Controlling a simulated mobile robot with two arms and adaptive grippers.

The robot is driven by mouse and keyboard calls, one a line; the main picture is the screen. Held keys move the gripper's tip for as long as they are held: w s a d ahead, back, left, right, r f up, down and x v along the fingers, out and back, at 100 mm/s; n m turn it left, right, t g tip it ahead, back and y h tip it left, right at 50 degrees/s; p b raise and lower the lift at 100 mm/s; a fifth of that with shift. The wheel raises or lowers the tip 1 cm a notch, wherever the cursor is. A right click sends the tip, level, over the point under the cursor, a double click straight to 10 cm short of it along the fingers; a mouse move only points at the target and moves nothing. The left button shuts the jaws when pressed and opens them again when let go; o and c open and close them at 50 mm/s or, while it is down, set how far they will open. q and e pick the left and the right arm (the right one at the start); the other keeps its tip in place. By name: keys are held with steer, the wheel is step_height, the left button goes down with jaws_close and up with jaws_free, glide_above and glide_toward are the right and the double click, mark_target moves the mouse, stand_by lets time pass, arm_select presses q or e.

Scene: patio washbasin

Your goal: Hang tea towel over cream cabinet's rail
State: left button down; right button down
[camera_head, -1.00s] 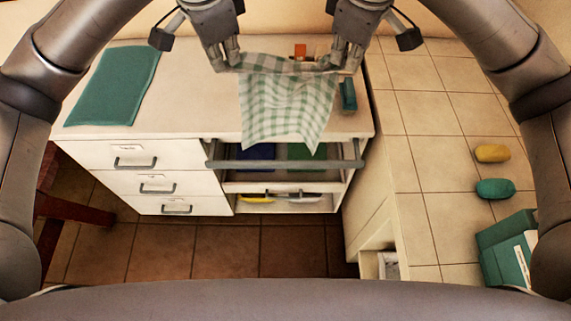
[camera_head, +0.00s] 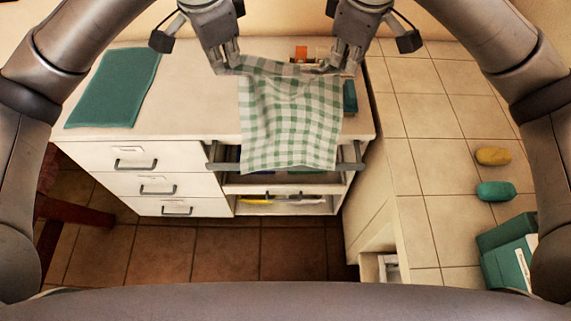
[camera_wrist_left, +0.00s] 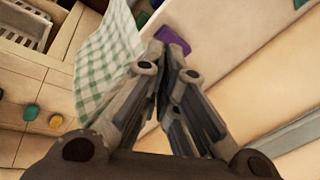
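The green-and-white checked tea towel (camera_head: 290,125) hangs spread between my two grippers, above the cream cabinet (camera_head: 190,110). Its lower part hangs in front of the grey rail (camera_head: 352,165) and hides the rail's middle. My left gripper (camera_head: 230,68) has its fingers together at the towel's upper left corner. My right gripper (camera_head: 338,68) has its fingers at the upper right corner. In the left wrist view the towel (camera_wrist_left: 108,62) hangs from the left fingertips (camera_wrist_left: 158,50), which are close together. I cannot tell whether the towel touches the rail.
A teal mat (camera_head: 115,88) lies on the cabinet top at left. A teal object (camera_head: 350,97) and an orange one (camera_head: 300,53) stand near the right gripper. Yellow (camera_head: 493,156) and teal (camera_head: 496,191) oval objects lie on the tiled surface at right.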

arm_select(q)
steer(key=shift+f, duration=0.1)
arm_select(e)
steer(key=shift+f, duration=0.1)
